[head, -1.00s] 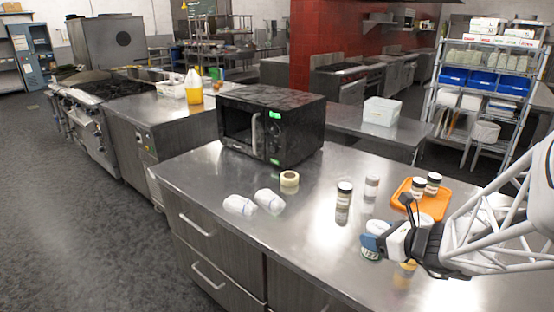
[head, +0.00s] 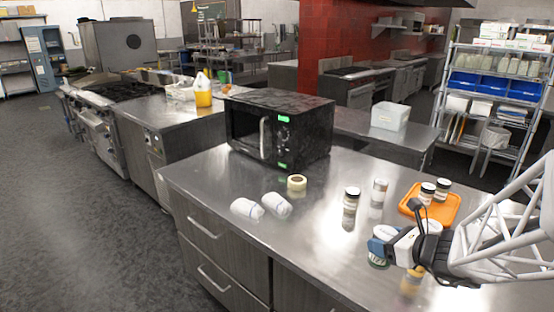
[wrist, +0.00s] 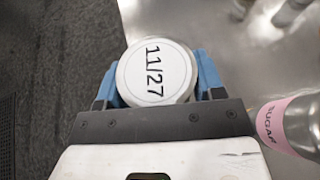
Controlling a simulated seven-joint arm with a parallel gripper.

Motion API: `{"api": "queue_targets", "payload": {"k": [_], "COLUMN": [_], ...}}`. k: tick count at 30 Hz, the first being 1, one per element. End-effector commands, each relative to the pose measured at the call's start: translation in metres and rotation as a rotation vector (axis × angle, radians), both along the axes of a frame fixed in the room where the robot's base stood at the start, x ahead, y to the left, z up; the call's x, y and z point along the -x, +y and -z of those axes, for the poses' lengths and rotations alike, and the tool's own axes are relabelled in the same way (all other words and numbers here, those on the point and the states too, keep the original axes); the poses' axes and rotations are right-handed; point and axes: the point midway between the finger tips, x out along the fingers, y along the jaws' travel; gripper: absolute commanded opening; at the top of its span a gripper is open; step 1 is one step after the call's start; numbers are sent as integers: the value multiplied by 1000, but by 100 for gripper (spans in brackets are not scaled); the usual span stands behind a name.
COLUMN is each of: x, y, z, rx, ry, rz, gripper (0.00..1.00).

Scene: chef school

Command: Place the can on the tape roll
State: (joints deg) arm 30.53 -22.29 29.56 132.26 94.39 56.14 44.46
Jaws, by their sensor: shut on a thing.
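The can shows in the wrist view as a round white lid (wrist: 156,74) marked "11/27", between the blue fingers of my gripper (wrist: 155,82). In the head view my gripper (head: 378,246) is at the right part of the steel counter, shut on the can (head: 379,263). Only a low, dark green part of the can shows there; the gripper hides the rest. I cannot tell whether the can touches the counter. The pale yellow tape roll (head: 297,182) lies flat on the counter near the microwave, back and left of my gripper, with nothing on it.
Two white cloth bundles (head: 247,209) (head: 277,205) lie left of the tape roll. Jars (head: 351,200) (head: 380,188) stand between roll and gripper. An orange tray (head: 447,209) with jars is at right. A pink-labelled sugar jar (wrist: 290,125) is close beside my gripper. The microwave (head: 280,130) stands behind.

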Motion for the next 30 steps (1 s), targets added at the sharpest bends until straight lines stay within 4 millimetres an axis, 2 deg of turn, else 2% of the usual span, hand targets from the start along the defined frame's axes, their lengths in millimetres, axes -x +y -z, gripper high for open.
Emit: {"api": "queue_targets", "payload": {"k": [5,11,20,30], "x": [-9,-36,-108,-198], "y": [0,0,8,33], "z": [-1,-4,-10,-11], "rx": [0,1,4,5], "ry": [0,2,2,2], "rz": [-5,-21,-62,-108], "gripper": [29,29,29,29]}}
